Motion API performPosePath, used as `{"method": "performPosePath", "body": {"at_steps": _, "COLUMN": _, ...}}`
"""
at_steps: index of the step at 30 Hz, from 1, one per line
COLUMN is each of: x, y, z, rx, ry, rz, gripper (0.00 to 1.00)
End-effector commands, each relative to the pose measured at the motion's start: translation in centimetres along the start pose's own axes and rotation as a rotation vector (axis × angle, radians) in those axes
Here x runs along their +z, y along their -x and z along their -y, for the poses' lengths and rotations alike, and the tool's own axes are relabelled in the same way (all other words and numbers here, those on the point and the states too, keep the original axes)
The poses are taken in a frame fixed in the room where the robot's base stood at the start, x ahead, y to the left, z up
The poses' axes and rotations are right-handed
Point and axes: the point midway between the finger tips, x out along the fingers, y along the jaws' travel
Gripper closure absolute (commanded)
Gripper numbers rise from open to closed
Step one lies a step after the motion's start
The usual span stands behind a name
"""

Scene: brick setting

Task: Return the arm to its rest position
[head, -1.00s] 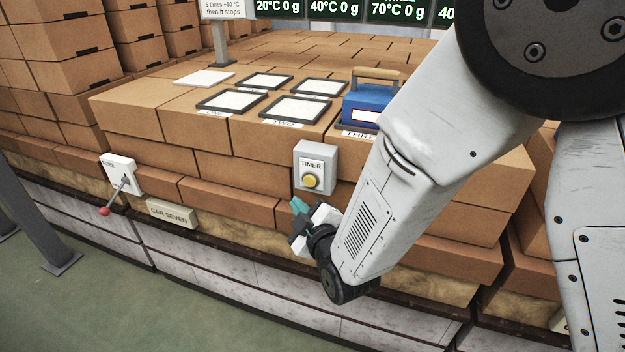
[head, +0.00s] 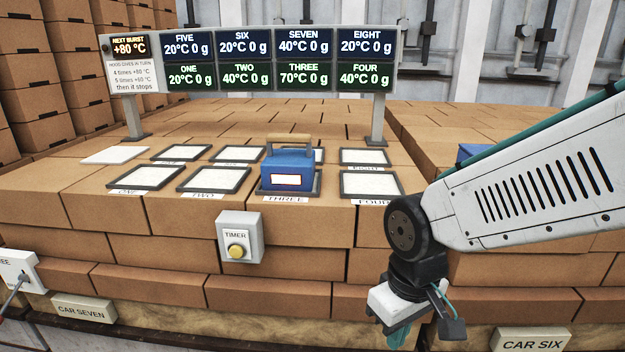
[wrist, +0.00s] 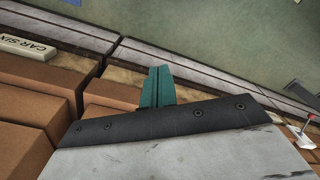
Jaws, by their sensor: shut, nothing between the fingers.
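My gripper (head: 398,338) hangs at the lower right of the head view, in front of the brick stack, with teal fingers pointing down. In the wrist view its teal fingers (wrist: 157,88) lie together with nothing between them, above the bricks' front edge and the floor. My forearm reaches in from the right. The gripper is apart from the timer box (head: 240,237), which has a yellow button and is fixed to the brick front on the left.
A blue box with a handle (head: 286,172) stands on pad THREE. Other framed pads, such as pad FOUR (head: 371,184), look empty. A display board (head: 251,60) stands behind. The CAR SIX plate (head: 530,340) is right of my gripper. Green floor (wrist: 230,40) is open.

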Motion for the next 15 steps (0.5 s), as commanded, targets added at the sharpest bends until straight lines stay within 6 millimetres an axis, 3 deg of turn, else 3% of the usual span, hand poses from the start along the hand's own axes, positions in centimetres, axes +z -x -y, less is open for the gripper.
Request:
{"method": "performPosePath", "body": {"at_steps": 3, "x": 5.0, "y": 3.8, "z": -2.4, "rx": 0.003, "ry": -0.152, "rz": 0.059, "gripper": 1.00}}
{"method": "performPosePath", "body": {"at_steps": 9, "x": 11.9, "y": 8.4, "z": -4.7, "rx": 0.016, "ry": -0.353, "rz": 0.064, "gripper": 1.00}}
{"method": "performPosePath", "body": {"at_steps": 15, "x": 14.1, "y": 10.8, "z": -6.2, "rx": 0.046, "ry": -0.468, "rz": -0.062, "gripper": 1.00}}
